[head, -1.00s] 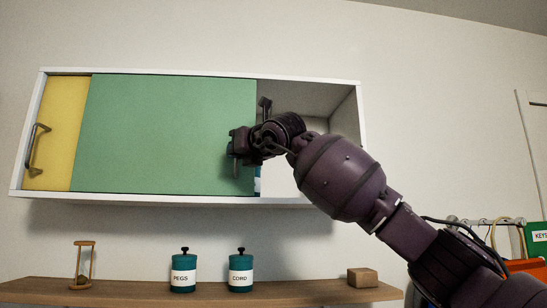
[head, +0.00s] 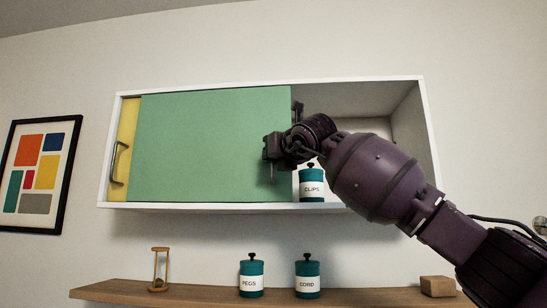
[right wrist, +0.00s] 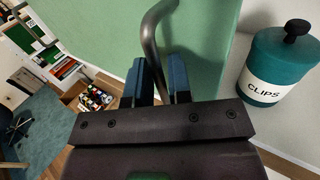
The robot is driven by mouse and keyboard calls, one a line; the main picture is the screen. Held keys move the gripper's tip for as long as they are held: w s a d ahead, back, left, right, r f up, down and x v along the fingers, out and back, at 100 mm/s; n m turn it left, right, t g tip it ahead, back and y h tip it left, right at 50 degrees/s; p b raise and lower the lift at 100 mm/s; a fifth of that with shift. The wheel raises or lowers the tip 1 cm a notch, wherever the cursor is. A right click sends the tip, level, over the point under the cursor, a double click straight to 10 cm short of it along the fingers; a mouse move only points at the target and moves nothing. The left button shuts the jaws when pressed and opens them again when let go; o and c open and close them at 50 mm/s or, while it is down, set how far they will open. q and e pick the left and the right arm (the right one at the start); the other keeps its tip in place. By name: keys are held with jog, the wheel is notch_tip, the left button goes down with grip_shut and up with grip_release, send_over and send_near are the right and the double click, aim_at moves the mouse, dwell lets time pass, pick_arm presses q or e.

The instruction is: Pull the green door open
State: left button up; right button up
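The green door (head: 210,145) is a sliding panel across the left and middle of a white wall cabinet (head: 270,88). The cabinet is open to its right, where a teal canister labelled CLIPS (head: 311,186) stands inside. My right gripper (head: 272,162) is at the door's right edge, partly hidden by its own wrist. In the right wrist view, its blue fingers (right wrist: 160,82) are closed on both sides of the door's grey bar handle (right wrist: 150,35). The CLIPS canister (right wrist: 278,65) is right of the fingers, apart from them. My left gripper is not in view.
A strip of yellow door (head: 128,130) with a grey handle (head: 119,163) shows at the cabinet's left. A wooden shelf (head: 200,291) below holds an hourglass (head: 159,270), PEGS (head: 251,276) and CORD (head: 307,276) canisters and a small block (head: 438,286).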

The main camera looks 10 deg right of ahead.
jog(key=shift+d+f, duration=0.1)
jog(key=b+v, duration=0.2)
jog(key=v, duration=0.8)
jog(key=shift+s+b, duration=0.3)
jog(key=shift+s, duration=0.1)
